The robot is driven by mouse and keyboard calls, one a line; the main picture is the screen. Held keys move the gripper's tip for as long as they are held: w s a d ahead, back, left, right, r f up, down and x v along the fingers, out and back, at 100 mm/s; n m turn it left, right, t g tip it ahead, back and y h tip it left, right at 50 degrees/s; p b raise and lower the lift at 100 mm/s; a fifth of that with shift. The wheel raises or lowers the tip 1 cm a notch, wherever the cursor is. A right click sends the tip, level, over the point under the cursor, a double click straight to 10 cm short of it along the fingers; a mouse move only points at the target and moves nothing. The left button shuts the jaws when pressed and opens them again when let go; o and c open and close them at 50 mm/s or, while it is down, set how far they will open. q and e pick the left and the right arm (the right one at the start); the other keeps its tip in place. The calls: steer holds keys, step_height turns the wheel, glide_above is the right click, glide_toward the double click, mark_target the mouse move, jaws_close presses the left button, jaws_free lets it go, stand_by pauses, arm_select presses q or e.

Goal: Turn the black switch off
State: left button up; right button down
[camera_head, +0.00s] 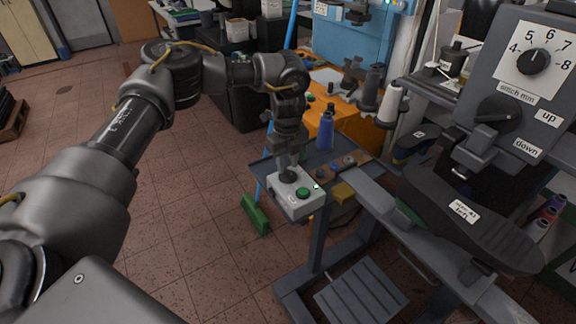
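The black switch (288,177) is a round knob on top of a light grey control box (299,207). A green button (303,193) sits beside it, and a small green light (316,186) glows near the box's right corner. My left gripper (288,164) points down right over the switch, its fingertips close to it. They partly hide the knob's top. I cannot tell whether the fingers touch the knob or how far apart they are. My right gripper is not in view.
The large grey machine with a dial (534,61) and black shoe last (470,221) fills the right. A green broom head (255,214) is at the left.

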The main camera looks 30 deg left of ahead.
mark_target(288, 173)
arm_select(q)
steer(key=shift+d+f, duration=0.1)
steer(key=shift+f, duration=1.15)
jaws_close()
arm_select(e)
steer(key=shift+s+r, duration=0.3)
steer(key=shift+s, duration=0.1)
